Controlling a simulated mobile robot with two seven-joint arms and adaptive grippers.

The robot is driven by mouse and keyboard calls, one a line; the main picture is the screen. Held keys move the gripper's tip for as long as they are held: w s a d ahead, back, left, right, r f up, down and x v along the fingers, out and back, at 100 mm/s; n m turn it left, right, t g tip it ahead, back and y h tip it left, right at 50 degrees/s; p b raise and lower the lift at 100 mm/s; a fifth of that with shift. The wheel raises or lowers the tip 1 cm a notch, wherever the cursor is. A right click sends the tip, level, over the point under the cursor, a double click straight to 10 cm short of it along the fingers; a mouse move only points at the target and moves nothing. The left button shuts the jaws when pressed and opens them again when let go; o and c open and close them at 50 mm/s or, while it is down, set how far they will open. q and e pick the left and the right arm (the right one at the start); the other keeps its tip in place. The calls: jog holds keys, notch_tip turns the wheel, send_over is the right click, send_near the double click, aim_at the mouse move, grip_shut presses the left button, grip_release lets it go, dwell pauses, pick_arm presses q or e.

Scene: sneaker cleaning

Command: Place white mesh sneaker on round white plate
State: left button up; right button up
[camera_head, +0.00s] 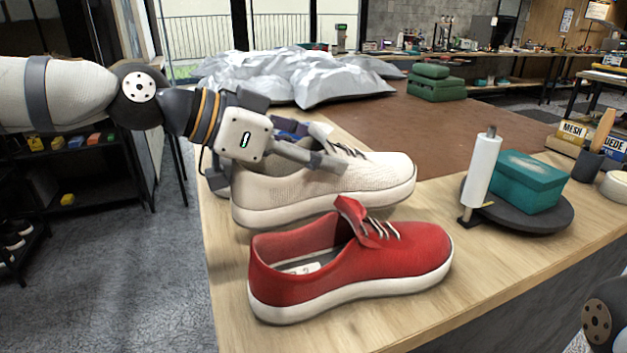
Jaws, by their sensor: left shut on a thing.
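The white mesh sneaker (365,180) is cream coloured with dark laces and a pale sole. It stands at the left end of the wooden table, behind the red sneaker, its toe to the right. My left gripper (322,162) reaches in from the left and is shut on the white mesh sneaker at its collar and tongue. The gripper hides part of the shoe opening. I cannot tell whether the sole touches the table. I cannot make out a round white plate. My right gripper is out of view.
A red sneaker (350,262) stands just in front, close to the white one. To the right, a dark round stand (548,220) holds a teal box (528,182), beside a white roll on a post (481,168). A grey crumpled cover (300,75) lies behind. Bare wood (500,265) shows at the front right.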

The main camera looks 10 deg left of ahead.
aim_at(317, 185)
pick_arm(q)
notch_tip(317, 185, down, 5)
jog(key=shift+f, duration=0.1)
jog(key=shift+f, duration=0.15)
jog(key=o, duration=1.6)
